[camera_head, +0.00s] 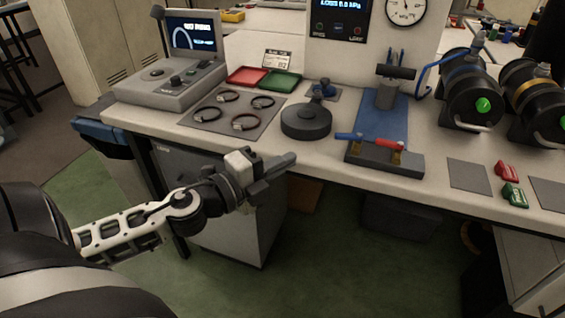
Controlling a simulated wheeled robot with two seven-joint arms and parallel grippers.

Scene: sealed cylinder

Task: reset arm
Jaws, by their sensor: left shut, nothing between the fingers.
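My left gripper (278,169) is in the camera_head view, in front of the bench's front edge and below the round black disc. It is shut with nothing in it and touches no object that I can see. My left arm comes in from the lower left, with a white slotted link and dark joints. My right gripper is not in the picture.
The bench (320,160) runs across the view. On it are a console (165,85), a grey mat (215,125) with several rings, red (246,75) and green (280,82) trays, a black disc (306,122), a blue-topped fixture (380,120) and black cylinders (470,100).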

